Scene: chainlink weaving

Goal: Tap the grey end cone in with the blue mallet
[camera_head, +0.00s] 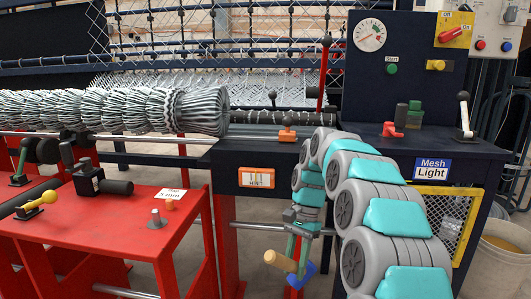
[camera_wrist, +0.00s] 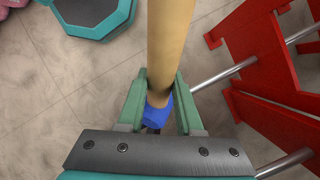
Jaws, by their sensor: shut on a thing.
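The blue mallet has a pale wooden handle (camera_head: 278,261) and a blue head (camera_head: 300,276). My gripper (camera_head: 297,262) is shut on it, low in front of the machine and to the right of the red table. In the wrist view the handle (camera_wrist: 168,40) runs up between the green fingers, and the blue head (camera_wrist: 157,107) shows between them, partly hidden. A small grey cone-like piece (camera_head: 157,219) stands on the red table, apart from the mallet; I take it as the grey end cone.
The red table (camera_head: 100,235) also carries a black clamp block (camera_head: 88,182) and a yellow-handled lever (camera_head: 38,203). A mesh roll (camera_head: 195,110) lies on the machine behind. A dark control cabinet (camera_head: 385,60) stands right. Red frames (camera_wrist: 275,60) with steel bars lie right of my gripper.

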